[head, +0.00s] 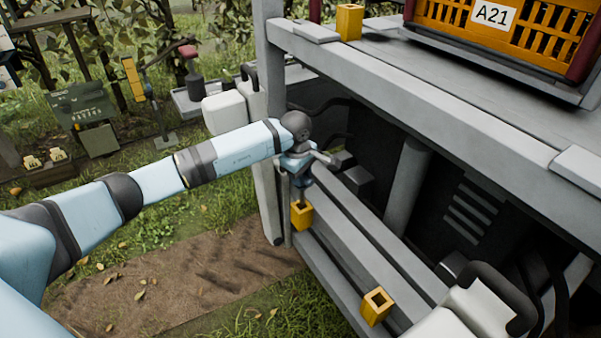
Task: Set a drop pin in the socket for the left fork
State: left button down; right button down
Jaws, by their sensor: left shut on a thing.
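Two orange, square, hollow sockets are fixed along the low front rail of the grey frame. The left socket (302,217) is right below my left gripper (300,181). The right socket (376,307) is nearer the bottom edge and its opening looks empty. My left arm reaches in from the left, and its gripper points down, shut on a thin drop pin (301,196). Only a short length of the pin shows, between the gripper and the left socket. I cannot tell how deep its lower end sits. My right gripper is not in view.
A grey shelf (440,90) runs above the rail, with an orange block (349,22) and an orange crate (500,35) labelled A21 on it. White parts with black handles stand at the left (224,113) and lower right (485,305). Grass and dirt lie lower left.

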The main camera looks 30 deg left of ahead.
pick_arm(q)
jog(key=shift+f+b, duration=0.35)
jog(key=shift+f, duration=0.45)
jog(key=shift+f+b, duration=0.5)
jog(key=shift+f, duration=0.35)
jog(key=shift+f+b, duration=0.4)
jog(key=shift+f, duration=0.2)
jog(key=shift+f+b, duration=0.7)
jog(key=shift+f, duration=0.35)
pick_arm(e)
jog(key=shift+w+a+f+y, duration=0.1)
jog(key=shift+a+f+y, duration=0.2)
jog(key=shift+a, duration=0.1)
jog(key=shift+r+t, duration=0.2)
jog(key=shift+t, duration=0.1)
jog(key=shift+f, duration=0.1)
pick_arm(q)
jog(key=c, duration=0.9)
grip_release()
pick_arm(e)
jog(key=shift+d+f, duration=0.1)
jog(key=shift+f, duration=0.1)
